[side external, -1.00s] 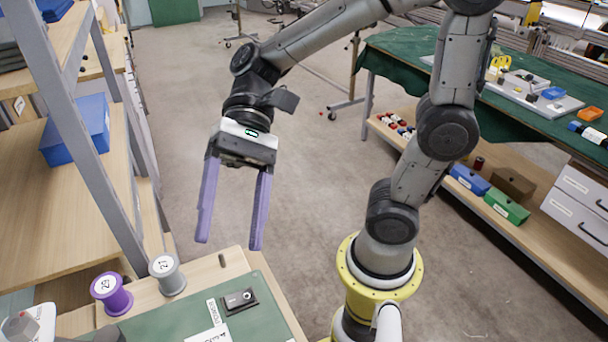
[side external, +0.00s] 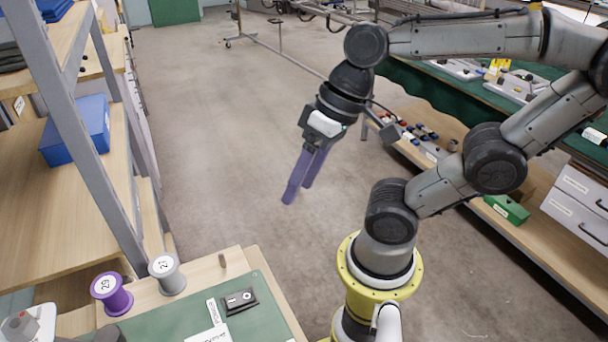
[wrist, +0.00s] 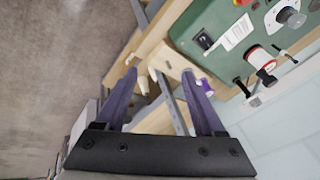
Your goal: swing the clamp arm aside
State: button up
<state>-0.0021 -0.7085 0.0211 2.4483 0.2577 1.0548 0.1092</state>
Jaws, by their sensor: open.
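My gripper (side external: 299,192) is open and empty. It hangs over bare floor, to the right of and well above the green-topped work table (side external: 262,285). Its two purple fingers also show in the wrist view (wrist: 161,74), apart with nothing held between them. I cannot make out the clamp arm for certain. In the wrist view a white knob-like part with a red ring and a dark handle (wrist: 263,62) stands on the green top, and a second grey-white knob (wrist: 291,18) is beyond it. In the side view a dark part at the bottom edge is cut off.
A purple spool (side external: 112,294) and a grey spool (side external: 167,274) stand on the table's wooden edge. A small black switch box (side external: 239,300) sits on the green top by a white card (side external: 210,336). A shelf rack with a blue box (side external: 75,130) is at left. Open floor lies between.

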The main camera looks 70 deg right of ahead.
jog(key=shift+d, duration=0.4)
